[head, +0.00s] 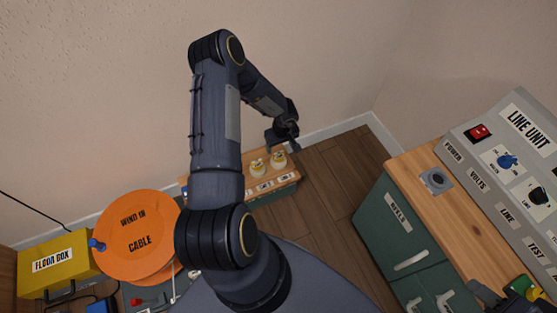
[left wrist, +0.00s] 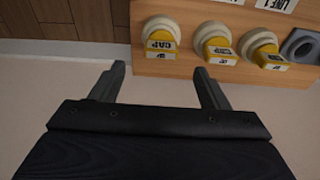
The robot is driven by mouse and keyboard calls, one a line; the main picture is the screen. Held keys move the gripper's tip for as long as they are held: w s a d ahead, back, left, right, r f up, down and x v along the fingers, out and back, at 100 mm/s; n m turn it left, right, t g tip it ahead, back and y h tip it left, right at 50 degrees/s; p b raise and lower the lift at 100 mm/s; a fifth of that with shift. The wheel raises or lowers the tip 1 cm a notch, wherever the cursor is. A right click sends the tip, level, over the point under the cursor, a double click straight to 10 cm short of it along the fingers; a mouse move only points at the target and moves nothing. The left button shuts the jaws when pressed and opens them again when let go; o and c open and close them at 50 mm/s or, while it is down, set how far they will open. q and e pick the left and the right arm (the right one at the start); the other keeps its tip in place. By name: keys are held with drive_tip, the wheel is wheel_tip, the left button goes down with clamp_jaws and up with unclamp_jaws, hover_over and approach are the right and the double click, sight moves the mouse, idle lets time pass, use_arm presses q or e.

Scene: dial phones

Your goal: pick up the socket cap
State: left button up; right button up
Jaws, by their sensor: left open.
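Several round cream-and-yellow caps stand in a row on a wooden board in the left wrist view. The leftmost cap (left wrist: 161,35) carries a label on which "CAP" is legible, upside down; the other words are too small to read. A middle cap (left wrist: 214,42) and a right cap (left wrist: 261,48) stand beside it. In the head view, two caps (head: 257,168) show below my left gripper (head: 284,140). My left gripper (left wrist: 160,68) is open and empty, its fingertips short of the leftmost cap. My right gripper (head: 508,295) is partly cut off at the lower right; its jaws are unclear.
The wooden board (left wrist: 150,68) has a grey square socket (left wrist: 301,46) at its right. An orange cable drum (head: 135,235) and yellow floor box (head: 55,265) stand left. A green cabinet (head: 385,225) and grey line unit (head: 480,130) stand right. Brown floor (head: 325,180) lies clear between.

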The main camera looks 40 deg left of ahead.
sight(279, 153)
use_arm(q)
wheel_tip(279, 153, down, 2)
drive_tip(key=shift+a+f+b, duration=0.1)
drive_tip(key=shift+b, duration=0.3)
drive_tip(key=f+b, duration=0.2)
drive_tip(key=f, duration=0.1)
drive_tip(key=f+b, duration=0.1)
drive_tip(key=f, duration=0.1)
drive_tip(key=shift+w+a, duration=0.15)
drive_tip(key=shift+a, duration=0.2)
drive_tip(key=shift+r, duration=0.15)
drive_tip(key=c, duration=1.2)
